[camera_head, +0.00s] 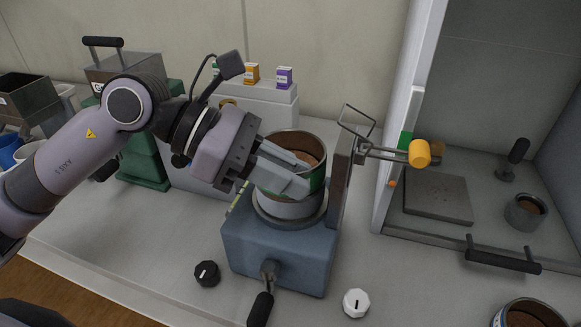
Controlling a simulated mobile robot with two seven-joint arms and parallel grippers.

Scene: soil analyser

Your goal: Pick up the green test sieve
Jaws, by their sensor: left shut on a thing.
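The green test sieve (317,182) is a round metal ring with a green band and brown soil inside. It is on top of a silver pan (290,209) on the blue-grey shaker base (277,250); I cannot tell whether it is lifted clear of the pan. My left gripper (303,172) reaches in from the left and is shut on the sieve's near left wall, its fingers hiding part of the band. My right gripper is not in view.
A dark upright plate with a wire clamp and orange knob (419,153) stands just right of the sieve. A glass-sided cabinet with a grey plate (437,198) is at the right. A black knob (207,273) and a white knob (356,302) are at the front.

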